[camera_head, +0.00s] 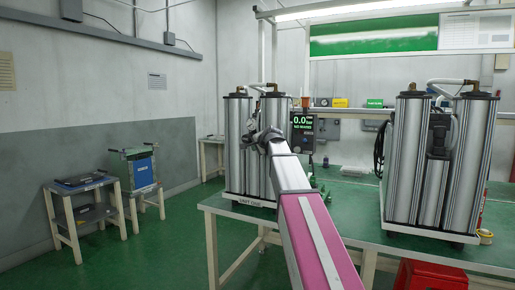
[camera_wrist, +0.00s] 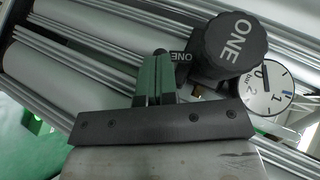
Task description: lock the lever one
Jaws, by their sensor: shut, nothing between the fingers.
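The left column unit (camera_head: 237,145), with silver ribbed columns, stands on the green bench. My arm reaches to its front, and my gripper (camera_head: 264,135) is near its upper middle; fine detail is too small there. In the wrist view my gripper (camera_wrist: 158,70) is shut and empty, its fingers close together before the columns. A dark stub (camera_wrist: 160,51) shows just past the fingertips, beside a small label reading ONE (camera_wrist: 181,57); it may be the lever, partly hidden, and I cannot tell if they touch. A black ribbed knob marked ONE (camera_wrist: 232,42) sits to the right.
A round white gauge (camera_wrist: 267,90) is right of the knob. A display box (camera_head: 302,130) with green digits stands right of the left unit. A second column unit (camera_head: 437,165) stands on the bench (camera_head: 345,215) at right. A red box (camera_head: 430,276) is below.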

